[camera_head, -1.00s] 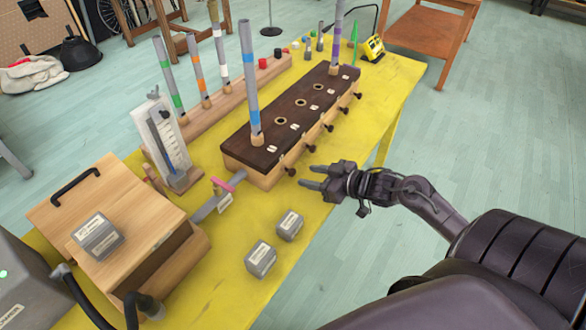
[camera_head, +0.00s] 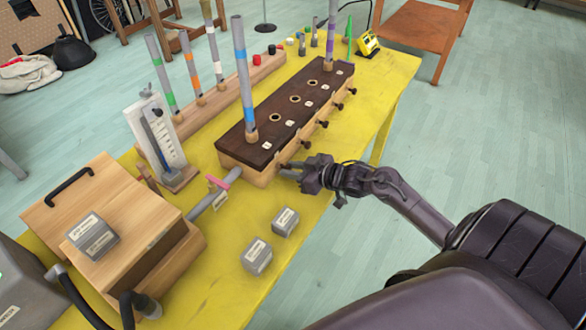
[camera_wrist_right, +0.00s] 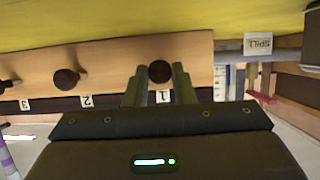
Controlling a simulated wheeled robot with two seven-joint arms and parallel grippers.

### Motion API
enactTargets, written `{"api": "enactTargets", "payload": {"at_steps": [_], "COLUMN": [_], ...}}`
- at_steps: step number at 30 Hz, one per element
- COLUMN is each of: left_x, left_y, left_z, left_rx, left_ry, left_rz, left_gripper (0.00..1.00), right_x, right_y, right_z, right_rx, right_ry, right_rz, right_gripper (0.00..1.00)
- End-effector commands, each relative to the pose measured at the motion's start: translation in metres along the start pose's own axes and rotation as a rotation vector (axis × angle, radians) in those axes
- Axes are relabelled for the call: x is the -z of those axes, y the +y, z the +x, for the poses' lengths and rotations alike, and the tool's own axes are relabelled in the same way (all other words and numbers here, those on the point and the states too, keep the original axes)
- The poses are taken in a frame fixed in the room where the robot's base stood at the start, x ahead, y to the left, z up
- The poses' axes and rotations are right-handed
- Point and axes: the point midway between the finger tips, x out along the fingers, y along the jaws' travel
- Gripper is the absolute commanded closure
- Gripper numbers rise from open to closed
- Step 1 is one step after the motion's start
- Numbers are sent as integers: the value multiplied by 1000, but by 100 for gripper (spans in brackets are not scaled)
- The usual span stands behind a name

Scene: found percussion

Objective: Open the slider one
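Slider one is a dark round knob (camera_wrist_right: 159,72) on the front of the long wooden box, beside a white label reading "1" in the right wrist view. The box has a dark top (camera_head: 290,112) with several holes and stands on the yellow table. My right gripper (camera_head: 288,169) is at the near end of the box front. In the right wrist view its two fingers (camera_wrist_right: 159,82) are open, one on each side of the knob. Contact with the knob cannot be made out. The fingers partly cover the knob in the head view. My left gripper is not in view.
More knobs run along the box front, including knob 2 (camera_wrist_right: 66,79). A grey pipe with a pink lever (camera_head: 222,181) joins the box's near end. Two grey blocks (camera_head: 257,256) (camera_head: 285,221) sit on the yellow table (camera_head: 215,290). A wooden bellows-like box (camera_head: 110,215) stands at left.

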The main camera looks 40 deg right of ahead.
Motion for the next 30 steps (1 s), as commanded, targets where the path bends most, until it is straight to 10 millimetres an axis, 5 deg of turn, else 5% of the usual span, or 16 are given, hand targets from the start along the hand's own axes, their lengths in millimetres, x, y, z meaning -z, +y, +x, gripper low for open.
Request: {"api": "enactTargets", "payload": {"at_steps": [3,11,18,26,27,30], "left_x": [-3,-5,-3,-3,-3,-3], "left_y": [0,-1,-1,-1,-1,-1], "left_z": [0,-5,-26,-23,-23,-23], "left_rx": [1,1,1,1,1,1], "left_ry": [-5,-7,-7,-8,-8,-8], "left_rz": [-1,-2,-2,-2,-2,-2], "left_gripper": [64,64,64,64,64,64], "right_x": [0,0,-8,-11,-11,-11], "right_y": [0,0,0,0,0,0], "right_z": [0,-4,-27,-27,-27,-27], "right_rx": [1,1,2,2,2,2], "right_ry": [1,0,-2,2,2,2], "right_rz": [0,1,3,1,1,1], "right_gripper": [100,100,100,100,74,61]}}
